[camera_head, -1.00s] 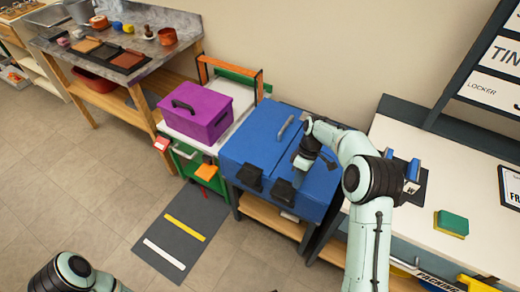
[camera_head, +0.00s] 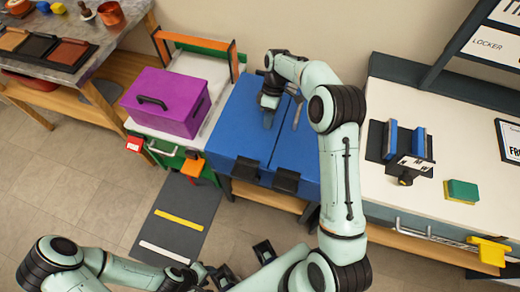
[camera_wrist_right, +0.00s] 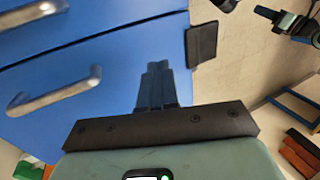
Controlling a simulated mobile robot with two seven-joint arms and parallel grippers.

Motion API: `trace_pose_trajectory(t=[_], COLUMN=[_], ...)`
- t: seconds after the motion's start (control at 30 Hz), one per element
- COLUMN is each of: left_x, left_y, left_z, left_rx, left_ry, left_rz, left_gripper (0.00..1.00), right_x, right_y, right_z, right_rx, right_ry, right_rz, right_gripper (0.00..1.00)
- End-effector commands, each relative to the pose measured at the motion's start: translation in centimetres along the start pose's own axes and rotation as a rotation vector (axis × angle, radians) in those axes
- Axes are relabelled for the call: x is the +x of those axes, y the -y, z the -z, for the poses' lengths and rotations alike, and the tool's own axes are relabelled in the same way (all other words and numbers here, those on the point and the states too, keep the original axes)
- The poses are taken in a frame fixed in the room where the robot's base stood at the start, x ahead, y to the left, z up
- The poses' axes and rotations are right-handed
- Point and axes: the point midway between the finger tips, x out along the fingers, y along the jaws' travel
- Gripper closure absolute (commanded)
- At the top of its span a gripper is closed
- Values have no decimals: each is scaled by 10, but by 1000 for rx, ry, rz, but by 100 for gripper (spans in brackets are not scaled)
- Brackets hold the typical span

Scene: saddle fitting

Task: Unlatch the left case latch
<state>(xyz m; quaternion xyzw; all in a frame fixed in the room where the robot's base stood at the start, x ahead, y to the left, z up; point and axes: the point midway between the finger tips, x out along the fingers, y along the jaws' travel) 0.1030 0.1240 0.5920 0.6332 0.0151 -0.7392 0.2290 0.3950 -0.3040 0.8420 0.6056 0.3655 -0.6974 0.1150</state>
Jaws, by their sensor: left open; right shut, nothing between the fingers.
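The blue case (camera_head: 237,130) stands on a bench, its lid down. On its front edge are two black latches, the left latch (camera_head: 246,169) and the right latch (camera_head: 286,180); both hang over the front, and I cannot tell whether they are fastened. My right gripper (camera_head: 268,117) is shut and empty over the left part of the lid, behind the left latch. The right wrist view shows its closed fingers (camera_wrist_right: 157,78) over blue surface, with one black latch (camera_wrist_right: 201,45) beside them. My left gripper (camera_head: 243,263) is open in front of the case, apart from it.
A purple box (camera_head: 165,104) stands on the cart left of the case. A white table (camera_head: 465,130) with a blue-and-black holder (camera_head: 402,140) and a green-yellow sponge (camera_head: 461,191) is at right. A striped dark mat (camera_head: 178,215) lies on the floor.

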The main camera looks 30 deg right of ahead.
Motion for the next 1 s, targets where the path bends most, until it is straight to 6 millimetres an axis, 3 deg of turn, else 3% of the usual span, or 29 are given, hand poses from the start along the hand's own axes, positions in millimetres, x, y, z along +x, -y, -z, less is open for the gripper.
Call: trace_pose_trajectory(t=[0.27,0.6,0.8,1.0], left_x=[4,8,5,5], left_y=[2,3,2,2], left_z=[-1,-1,-1,-1], left_rx=[0,-1,0,0], left_ry=[1,3,2,1], left_rz=[0,1,1,0], left_gripper=[57,57,57,57], right_x=[31,104,110,114], right_y=[0,1,27,37], right_z=[-1,0,0,0], right_rx=[0,0,-2,0], right_ry=[3,3,2,0], right_rz=[4,4,3,0], right_gripper=[100,100,100,100])
